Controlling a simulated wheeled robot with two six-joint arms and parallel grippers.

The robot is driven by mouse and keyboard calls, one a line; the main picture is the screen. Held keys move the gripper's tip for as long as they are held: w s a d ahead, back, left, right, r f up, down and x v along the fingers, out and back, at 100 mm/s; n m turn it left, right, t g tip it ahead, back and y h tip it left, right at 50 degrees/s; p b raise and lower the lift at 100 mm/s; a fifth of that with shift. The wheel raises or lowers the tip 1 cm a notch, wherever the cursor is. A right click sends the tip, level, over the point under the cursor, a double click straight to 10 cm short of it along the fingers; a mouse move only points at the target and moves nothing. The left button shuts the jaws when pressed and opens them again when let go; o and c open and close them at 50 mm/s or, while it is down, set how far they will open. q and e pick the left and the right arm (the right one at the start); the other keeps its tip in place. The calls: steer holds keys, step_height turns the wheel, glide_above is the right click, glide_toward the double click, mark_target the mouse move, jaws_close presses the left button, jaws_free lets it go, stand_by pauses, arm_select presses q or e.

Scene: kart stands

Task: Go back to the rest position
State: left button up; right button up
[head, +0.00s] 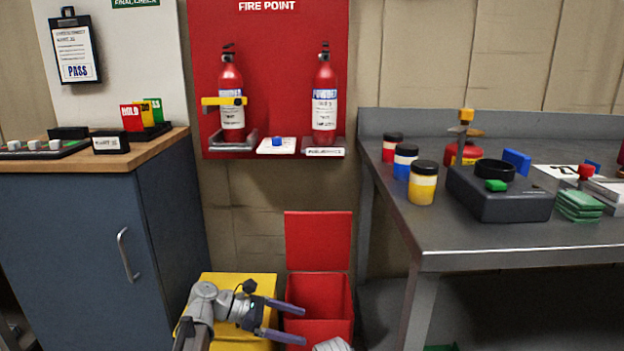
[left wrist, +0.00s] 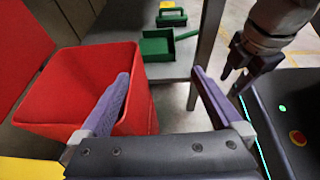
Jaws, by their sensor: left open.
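My left gripper (head: 304,325) is low in the head view, in front of the red bin (head: 318,292). Its purple fingers are spread apart. The left wrist view shows the same gripper (left wrist: 161,75) open with nothing between the fingers. The red bin (left wrist: 75,88) is there too, beside and behind the left finger. A grey piece of my right arm shows at the head view's bottom edge.
The bin's red lid (head: 318,240) stands up. A yellow box (head: 240,288) is behind my left arm. A blue cabinet (head: 75,235) stands left; a steel table (head: 470,235) with jars stands right. A green dustpan (left wrist: 160,46) lies on the table's low shelf.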

arm_select(q)
steer(key=s+a+f+m+y, duration=0.5)
steer(key=s+f+m+y, duration=0.2)
steer(key=f+m, duration=0.35)
steer(key=s+a+f+m+y, duration=0.3)
steer(key=s+a+m+y, duration=0.1)
steer(key=a+m+y, duration=0.35)
steer(key=s+d+r+m+g+p, duration=0.1)
steer(key=s+d+r+m+p, duration=0.45)
steer(key=d+r+p, duration=0.55)
step_height(320, 180, up, 36)
steer(key=n+p, duration=0.1)
steer(key=p, duration=3.5)
steer(key=shift+r, duration=0.15)
